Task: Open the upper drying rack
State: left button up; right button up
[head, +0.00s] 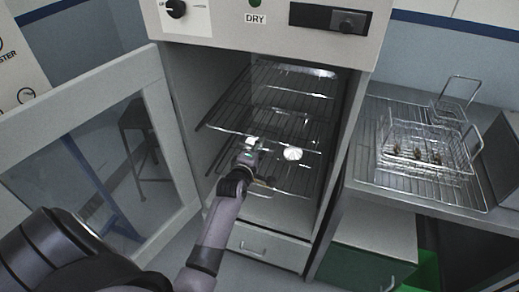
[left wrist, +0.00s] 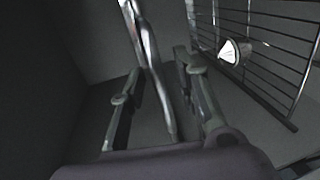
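The drying cabinet (head: 343,130) stands open, its windowed door (head: 178,135) swung out to the left. The upper drying rack (head: 262,92), a dark wire shelf, lies level in the upper part of the chamber. My left gripper (head: 250,146) is inside the cabinet, near the upper rack's front edge in the picture; its exact height against that edge is unclear. In the left wrist view the left gripper (left wrist: 158,102) is open, its two fingers apart. A shiny metal bar (left wrist: 152,72) shows between or behind them; I cannot tell if it touches. My right gripper is not in view.
A lower wire rack (head: 312,176) holds a round white object (head: 293,153). A drawer (head: 268,243) is below the chamber. On the right, a counter carries a wire mat (head: 372,150) and a wire basket (head: 430,155). The open door borders my arm's left side.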

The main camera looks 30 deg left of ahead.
pick_arm(q)
grip_shut()
dwell(0.8)
